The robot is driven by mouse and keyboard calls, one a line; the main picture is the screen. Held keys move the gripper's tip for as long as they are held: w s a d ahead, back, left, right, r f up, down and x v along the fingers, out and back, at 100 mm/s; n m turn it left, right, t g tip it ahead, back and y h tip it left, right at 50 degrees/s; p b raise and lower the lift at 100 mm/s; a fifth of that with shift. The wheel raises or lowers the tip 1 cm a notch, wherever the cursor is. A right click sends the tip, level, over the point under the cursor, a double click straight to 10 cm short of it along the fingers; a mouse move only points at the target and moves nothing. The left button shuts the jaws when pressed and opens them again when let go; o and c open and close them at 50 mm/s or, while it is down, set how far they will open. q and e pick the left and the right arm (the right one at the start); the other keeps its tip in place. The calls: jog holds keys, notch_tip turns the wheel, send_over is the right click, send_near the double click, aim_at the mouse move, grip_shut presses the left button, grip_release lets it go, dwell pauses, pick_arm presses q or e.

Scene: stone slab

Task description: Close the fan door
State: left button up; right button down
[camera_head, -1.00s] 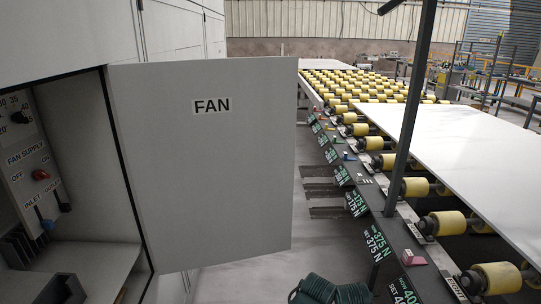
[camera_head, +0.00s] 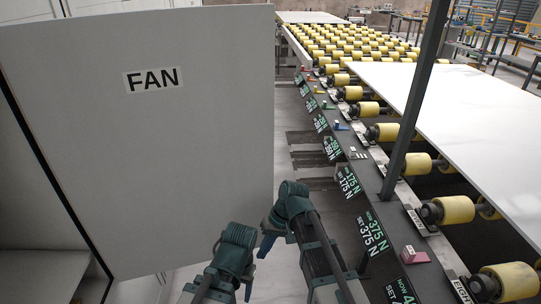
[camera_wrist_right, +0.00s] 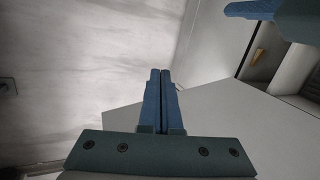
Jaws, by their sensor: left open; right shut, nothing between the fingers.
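The fan door (camera_head: 205,150) is a flat grey panel labelled FAN, standing open from the cabinet at left. Its free edge is at the right, beside the roller line. My right gripper (camera_head: 265,244) is shut and empty, near the door's lower free edge. In the right wrist view its blue fingers (camera_wrist_right: 160,90) are together, with a grey panel behind them. My left gripper (camera_head: 232,265) is open and empty, lower and left of the right one. It also shows at the top right of the right wrist view (camera_wrist_right: 262,10). Contact with the door cannot be told.
The cabinet interior (camera_head: 40,190) shows at the left, with a shelf below. A roller line with yellow rollers (camera_head: 455,210), a white slab (camera_head: 450,100) and a dark post (camera_head: 415,100) stand at the right. Grey floor (camera_head: 290,120) lies between.

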jog(key=w+d+r+m+y, duration=0.1)
jog(key=w+y, duration=0.2)
jog(key=w, duration=0.6)
jog(key=w+d+r+m+t+y+b, duration=0.1)
jog(key=w+d+r+y, duration=0.4)
jog(key=w+d+r, duration=0.45)
jog(key=w+d+r+t+y+b, duration=0.15)
jog(key=w+d+r+y, duration=0.45)
jog(key=w, duration=0.6)
jog(key=s+a, duration=0.3)
jog(key=a, duration=0.8)
jog(key=shift+s+r+h, duration=0.3)
